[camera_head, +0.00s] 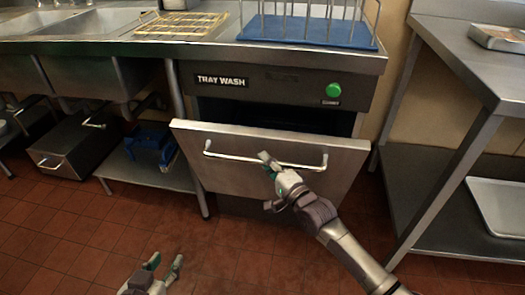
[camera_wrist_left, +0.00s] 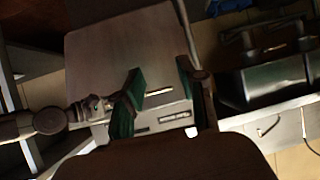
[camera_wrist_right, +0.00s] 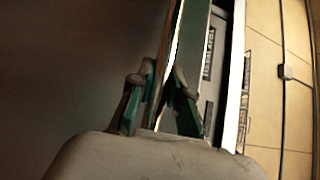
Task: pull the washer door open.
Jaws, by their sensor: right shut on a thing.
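The washer door (camera_head: 235,175) is a steel front panel under the "TRAY WASH" label. It is tilted partly open, its top edge out toward me, with a dark gap behind it. Its bar handle (camera_head: 228,157) runs across the upper part. My right gripper (camera_head: 270,168) is shut on the handle right of its middle; its fingers also show close together in the right wrist view (camera_wrist_right: 164,98). My left gripper (camera_head: 166,265) is open and empty, low over the floor, apart from the door; its spread fingers show in the left wrist view (camera_wrist_left: 160,85).
A green button (camera_head: 333,91) sits on the washer's front panel. A blue tray with a wire rack (camera_head: 310,33) stands on top. A shelf with a blue item (camera_head: 150,145) is at left, a steel table (camera_head: 475,60) at right. The tiled floor (camera_head: 60,235) before the washer is clear.

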